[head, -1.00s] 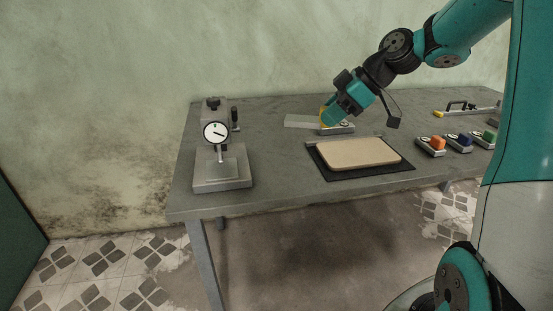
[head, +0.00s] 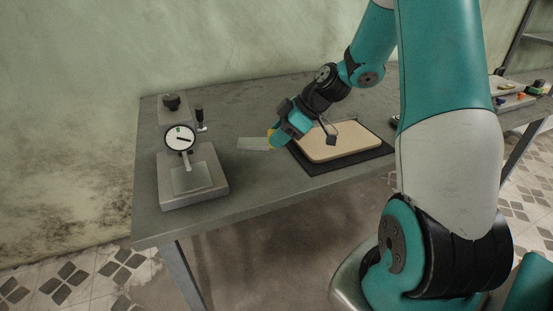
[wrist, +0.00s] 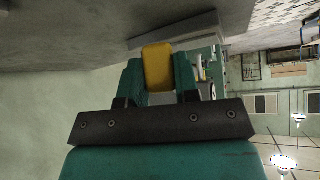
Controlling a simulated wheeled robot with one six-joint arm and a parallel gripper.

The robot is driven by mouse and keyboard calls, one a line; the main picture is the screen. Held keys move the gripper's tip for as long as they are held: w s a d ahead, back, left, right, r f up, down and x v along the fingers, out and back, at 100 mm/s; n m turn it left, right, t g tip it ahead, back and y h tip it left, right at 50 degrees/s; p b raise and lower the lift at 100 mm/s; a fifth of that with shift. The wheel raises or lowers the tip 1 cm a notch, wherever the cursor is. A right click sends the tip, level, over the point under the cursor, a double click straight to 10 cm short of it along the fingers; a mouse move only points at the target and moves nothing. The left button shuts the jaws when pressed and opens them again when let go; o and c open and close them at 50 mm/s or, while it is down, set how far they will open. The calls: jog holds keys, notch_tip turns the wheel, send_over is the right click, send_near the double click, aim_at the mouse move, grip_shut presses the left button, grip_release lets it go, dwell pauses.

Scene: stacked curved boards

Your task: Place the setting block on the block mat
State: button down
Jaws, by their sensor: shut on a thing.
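My gripper (head: 273,139) is shut on a yellow piece (wrist: 158,66), which sits between the teal fingers in the wrist view. A black mat (head: 318,168) lies under that board. I cannot tell which surface is the block mat.
A dial gauge (head: 180,138) stands over a grey base (head: 215,180) at the left, with a lighter square pad (head: 190,178) on it. Small coloured items (head: 520,97) lie far right, partly behind my arm.

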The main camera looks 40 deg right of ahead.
notch_tip(320, 180, down, 7)
jog(key=shift+a+f, duration=0.1)
jog(key=shift+f, duration=0.1)
dwell(0.3)
jog(key=shift+f, duration=0.2)
jog(key=c, duration=0.8)
grip_release()
jog(key=shift+r, duration=0.1)
jog(key=shift+c, duration=0.2)
